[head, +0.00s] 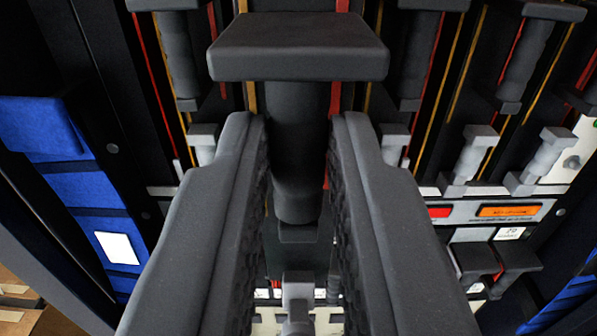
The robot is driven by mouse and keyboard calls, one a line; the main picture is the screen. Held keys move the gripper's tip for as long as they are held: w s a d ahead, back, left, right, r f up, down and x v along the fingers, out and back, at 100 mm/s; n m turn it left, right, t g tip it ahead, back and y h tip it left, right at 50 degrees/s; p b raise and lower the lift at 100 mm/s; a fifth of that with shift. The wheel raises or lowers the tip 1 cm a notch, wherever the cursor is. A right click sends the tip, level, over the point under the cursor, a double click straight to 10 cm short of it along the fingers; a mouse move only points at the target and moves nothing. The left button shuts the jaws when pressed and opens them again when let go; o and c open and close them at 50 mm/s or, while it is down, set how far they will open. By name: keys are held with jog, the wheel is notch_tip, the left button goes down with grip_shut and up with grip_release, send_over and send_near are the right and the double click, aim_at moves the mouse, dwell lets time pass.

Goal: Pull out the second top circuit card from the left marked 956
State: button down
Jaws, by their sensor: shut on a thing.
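My gripper (299,150) reaches forward from the bottom of the head view, with one grey finger on each side of a dark handle. It is shut on the handle of the second top circuit card (298,48) from the left. The handle has a broad flat cap and a rounded stem between the fingers. The first card's handle (178,55) stands to the left, apart from my fingers. No 956 marking is legible. The fingers hide the lower part of the card and much of the rack behind.
More card handles (416,60) (527,62) stand to the right, close to the held one. Below them are a light panel with an orange label (508,211) and a lower dark handle (497,258). A blue block (95,215) lines the left side.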

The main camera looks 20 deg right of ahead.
jog(key=c, duration=1.4)
grip_release()
jog(key=b+v, duration=0.2)
jog(key=v, duration=1.1)
jog(key=shift+s+a, duration=0.1)
jog(key=shift+s, duration=0.3)
jog(key=s+a+r+n+y+b, duration=0.25)
jog(key=a+r+b, duration=0.25)
jog(key=a+r, duration=0.55)
jog(key=s+a+r+b, duration=0.1)
jog(key=s+a+r, duration=0.1)
jog(key=s, duration=0.1)
jog(key=s+a+r+g+y+b, duration=0.1)
jog(key=s+a+r, duration=0.1)
jog(key=s+r, duration=0.1)
jog(key=s+a+r+g+y, duration=0.1)
jog(key=s+a+r, duration=0.1)
jog(key=s, duration=0.2)
jog(key=shift+a+r+n+y+b, duration=0.15)
jog(key=shift+r+n+y+b, duration=0.1)
jog(key=shift+r+n+b, duration=0.15)
